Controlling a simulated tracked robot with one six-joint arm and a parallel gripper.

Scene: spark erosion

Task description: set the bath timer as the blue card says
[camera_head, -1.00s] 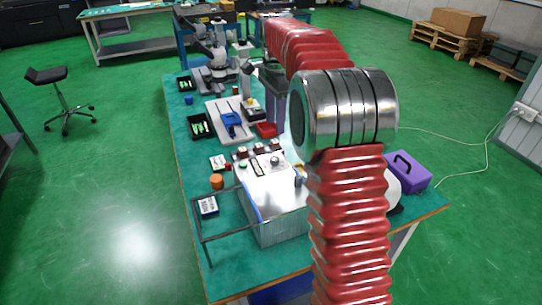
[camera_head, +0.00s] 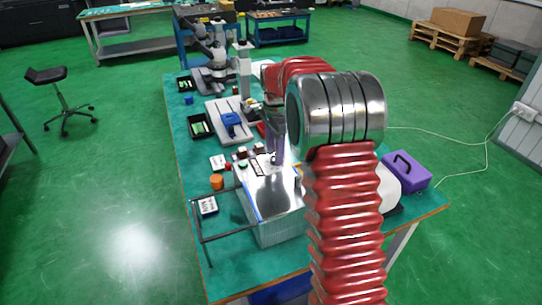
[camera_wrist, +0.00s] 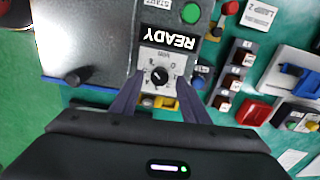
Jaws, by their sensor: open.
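The bath timer is a round dial with a black centre (camera_wrist: 160,76) on a pale plate marked MIN, beside a READY display (camera_wrist: 168,38), in the wrist view. My gripper (camera_wrist: 160,84) is open, with one finger on each side of the dial. Whether the fingers touch it I cannot tell. In the head view my gripper (camera_head: 276,152) is over the top of the grey bath box (camera_head: 272,190) and covers much of the dial.
A green START button (camera_wrist: 190,12) sits near the display. A dark knob (camera_wrist: 77,77) stands on the metal lid. An orange jar (camera_head: 217,181), a thin dark frame (camera_head: 200,240) and a purple case (camera_head: 408,171) stand around the bath.

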